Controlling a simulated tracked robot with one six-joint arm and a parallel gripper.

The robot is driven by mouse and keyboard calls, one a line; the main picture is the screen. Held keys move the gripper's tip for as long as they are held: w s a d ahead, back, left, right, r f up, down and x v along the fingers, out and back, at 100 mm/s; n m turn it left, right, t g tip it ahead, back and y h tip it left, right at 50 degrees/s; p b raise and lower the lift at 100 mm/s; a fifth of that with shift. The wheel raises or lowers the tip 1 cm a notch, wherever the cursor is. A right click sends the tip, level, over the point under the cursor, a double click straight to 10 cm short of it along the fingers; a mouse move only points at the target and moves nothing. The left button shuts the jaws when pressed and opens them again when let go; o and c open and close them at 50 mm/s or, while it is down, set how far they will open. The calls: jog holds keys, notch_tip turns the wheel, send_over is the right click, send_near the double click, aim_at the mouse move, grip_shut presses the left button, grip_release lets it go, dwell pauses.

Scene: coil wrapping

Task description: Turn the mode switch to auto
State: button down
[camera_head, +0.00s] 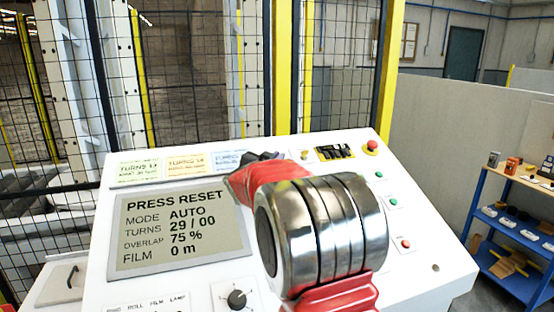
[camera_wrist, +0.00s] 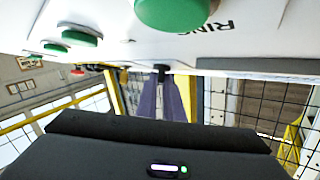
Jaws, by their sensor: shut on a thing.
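My gripper shows in the wrist view (camera_wrist: 163,80) as two purple-grey fingers, close together at their tips. They are shut on a small dark knob, the mode switch (camera_wrist: 161,69), at the white panel face. In the head view my red and steel arm reaches over the console and hides the switch; only a dark part of the gripper shows beyond it. The exact angle of the switch cannot be made out. The console screen (camera_head: 180,232) reads PRESS RESET, MODE AUTO, TURNS 29 / 00, OVERLAP 75 %, FILM 0 m.
The white console has a black rotary knob (camera_head: 237,299), a red button (camera_head: 371,147), green buttons (camera_head: 379,175) and three label cards (camera_head: 187,163) around the arm. A mesh fence (camera_head: 190,70) stands behind. A blue shelf (camera_head: 510,230) with small items is at the right.

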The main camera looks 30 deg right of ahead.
jog(key=shift+w+f+m+g, duration=0.1)
jog(key=shift+f+m+g, duration=0.1)
jog(key=shift+m+g, duration=0.35)
jog(key=c, duration=1.9)
grip_release()
jog(key=shift+r, duration=0.1)
jog(key=shift+a, duration=0.15)
jog(key=v, duration=1.3)
jog(key=shift+a+f, duration=0.2)
jog(key=shift+a, duration=0.1)
jog(key=shift+s, duration=0.35)
